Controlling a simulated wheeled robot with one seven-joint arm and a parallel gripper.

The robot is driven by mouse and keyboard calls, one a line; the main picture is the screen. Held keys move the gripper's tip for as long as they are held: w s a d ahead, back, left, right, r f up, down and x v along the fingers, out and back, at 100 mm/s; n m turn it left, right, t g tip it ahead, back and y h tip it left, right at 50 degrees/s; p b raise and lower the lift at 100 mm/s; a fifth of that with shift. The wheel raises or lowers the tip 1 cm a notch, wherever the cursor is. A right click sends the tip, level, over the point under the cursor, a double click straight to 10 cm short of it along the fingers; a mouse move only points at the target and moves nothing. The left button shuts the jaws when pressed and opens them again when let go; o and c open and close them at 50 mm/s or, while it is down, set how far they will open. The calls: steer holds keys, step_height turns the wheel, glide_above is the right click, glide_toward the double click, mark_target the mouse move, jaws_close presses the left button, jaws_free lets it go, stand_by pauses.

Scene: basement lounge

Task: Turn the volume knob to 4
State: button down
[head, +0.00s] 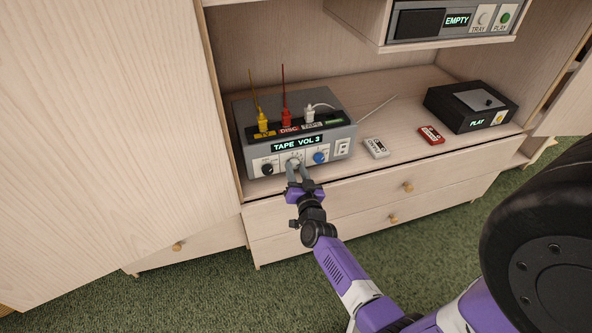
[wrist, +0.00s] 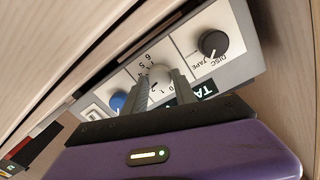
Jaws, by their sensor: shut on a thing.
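The grey amplifier (head: 343,133) sits on the cabinet shelf, and its display (head: 297,143) reads "TAPE VOL 3". The volume knob is the pale middle one on the front panel, with a numbered dial around it; it shows between my fingers in the wrist view (wrist: 160,76). My gripper (head: 298,169) is shut on this knob, one finger on each side. The gripper (wrist: 160,92) hides part of the dial, and I cannot read the pointer. A black knob (head: 267,169) marked for disc and tape is on one side, and a blue knob (head: 320,157) is on the other.
Yellow (head: 263,122), red (head: 286,117) and white (head: 311,109) plugs stand on top of the amplifier. A white cassette (head: 376,148), a red cassette (head: 431,135) and a black player (head: 470,106) lie to the right. Drawers (head: 365,200) are below; a shelf unit (head: 450,22) hangs above.

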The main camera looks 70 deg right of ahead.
steer(key=m, duration=0.4)
steer(key=shift+s+m+b, duration=0.1)
steer(key=shift+m+b, duration=0.5)
steer(key=shift+m, duration=1.2)
steer(key=shift+y, duration=0.3)
steer(key=c, duration=1)
jaws_free()
steer(key=p+v, duration=0.2)
steer(key=v, duration=0.5)
steer(key=shift+s+a, duration=0.25)
